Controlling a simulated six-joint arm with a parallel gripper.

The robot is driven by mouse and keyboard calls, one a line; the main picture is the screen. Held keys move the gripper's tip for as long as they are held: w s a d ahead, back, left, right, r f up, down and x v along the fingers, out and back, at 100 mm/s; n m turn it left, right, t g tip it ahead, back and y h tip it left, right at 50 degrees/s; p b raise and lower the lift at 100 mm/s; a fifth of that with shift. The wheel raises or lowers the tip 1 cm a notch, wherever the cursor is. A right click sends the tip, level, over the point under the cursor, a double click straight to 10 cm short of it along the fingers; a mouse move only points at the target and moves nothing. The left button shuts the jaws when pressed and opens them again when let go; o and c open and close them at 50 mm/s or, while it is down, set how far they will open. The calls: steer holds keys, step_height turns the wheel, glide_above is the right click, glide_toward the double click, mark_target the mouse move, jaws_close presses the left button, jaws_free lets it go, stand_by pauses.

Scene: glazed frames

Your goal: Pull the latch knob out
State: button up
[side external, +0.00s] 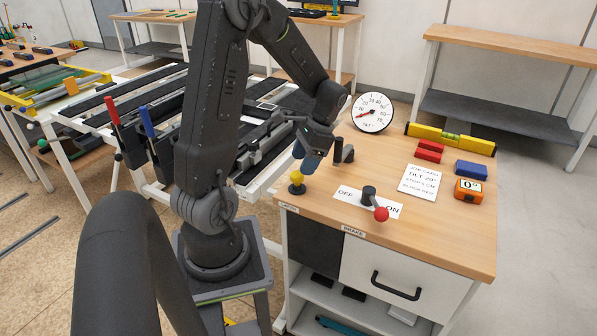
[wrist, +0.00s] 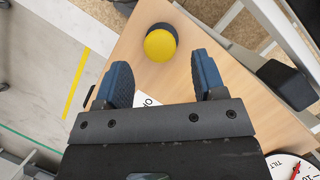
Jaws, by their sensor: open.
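The latch knob (side external: 297,178) has a yellow top on a dark round base and stands upright at the left front corner of the wooden bench top (side external: 455,242). In the wrist view its yellow cap (wrist: 160,45) shows just beyond the fingertips, roughly midway between them. My gripper (side external: 310,160) is above and slightly behind the knob in the side view. In the wrist view my gripper (wrist: 163,75) has its two blue-padded fingers spread wide, with nothing between them. The fingers do not appear to touch the knob.
A brake lever with a red ball (side external: 381,214) stands on the ON/OFF plate (side external: 345,198). A black post (side external: 343,151) stands close behind my gripper. A dial gauge (side external: 372,112), yellow level (side external: 450,139), job card (side external: 420,182) and orange angle box (side external: 468,190) lie farther back and right.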

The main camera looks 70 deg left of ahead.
mark_target(297, 174)
steer(key=shift+x, duration=1.95)
steer(key=shift+c, duration=0.3)
jaws_close()
steer(key=shift+r, duration=1.9)
